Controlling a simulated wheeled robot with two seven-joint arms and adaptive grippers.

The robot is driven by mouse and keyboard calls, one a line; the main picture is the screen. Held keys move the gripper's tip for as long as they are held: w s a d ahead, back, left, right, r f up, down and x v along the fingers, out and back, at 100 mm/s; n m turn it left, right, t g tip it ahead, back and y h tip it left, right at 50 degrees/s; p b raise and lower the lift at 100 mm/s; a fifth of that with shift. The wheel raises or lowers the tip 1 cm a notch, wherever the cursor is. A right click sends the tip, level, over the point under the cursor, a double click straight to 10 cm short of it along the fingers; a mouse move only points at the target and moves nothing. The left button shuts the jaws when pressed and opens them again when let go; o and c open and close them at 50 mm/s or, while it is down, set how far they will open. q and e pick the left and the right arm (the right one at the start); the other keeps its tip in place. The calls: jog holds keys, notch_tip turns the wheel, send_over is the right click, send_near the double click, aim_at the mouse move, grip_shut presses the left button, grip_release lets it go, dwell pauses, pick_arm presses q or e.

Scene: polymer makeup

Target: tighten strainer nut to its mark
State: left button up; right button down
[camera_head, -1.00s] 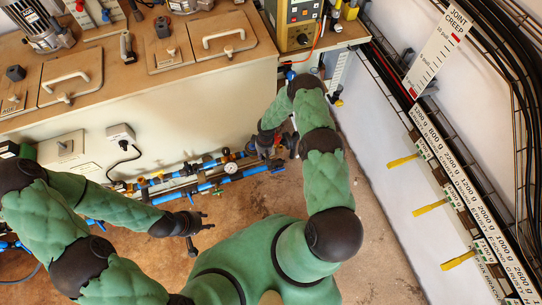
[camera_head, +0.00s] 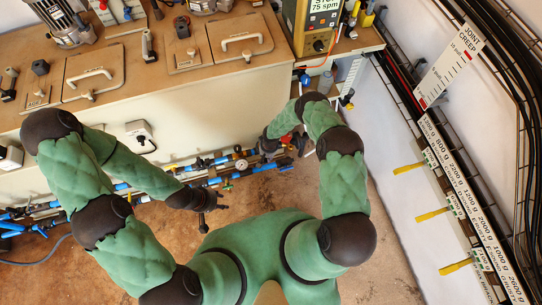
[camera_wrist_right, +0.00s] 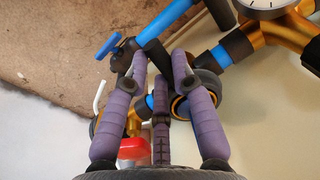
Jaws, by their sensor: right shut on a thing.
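My right gripper (camera_wrist_right: 160,68) is closed in around a dark round part with a gold rim (camera_wrist_right: 207,84) on the pipe, seemingly the strainer nut. The purple fingers cover much of this part, and I cannot make out any mark on it. In the head view my right gripper (camera_head: 284,143) is at the right end of the blue pipe run, largely hidden by my own arm.
A blue pipe (camera_head: 215,181) with a white-faced gauge (camera_head: 241,165) runs along the bench's foot. In the wrist view, a blue valve handle (camera_wrist_right: 109,46) and a red handle (camera_wrist_right: 133,148) are close to my fingers. A joint creep scale (camera_head: 450,68) is on the right wall.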

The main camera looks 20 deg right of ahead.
dwell(0.4)
jog(key=c, duration=1)
grip_release()
jog(key=shift+r, duration=0.1)
jog(key=shift+s+d+r, duration=0.1)
jog(key=shift+d+r, duration=0.1)
jog(key=shift+r, duration=1.75)
jog(key=shift+d+r, duration=0.2)
jog(key=shift+r, duration=1.75)
jog(key=shift+s+d+r, duration=0.1)
jog(key=shift+d+r, duration=0.1)
jog(key=shift+r, duration=1.75)
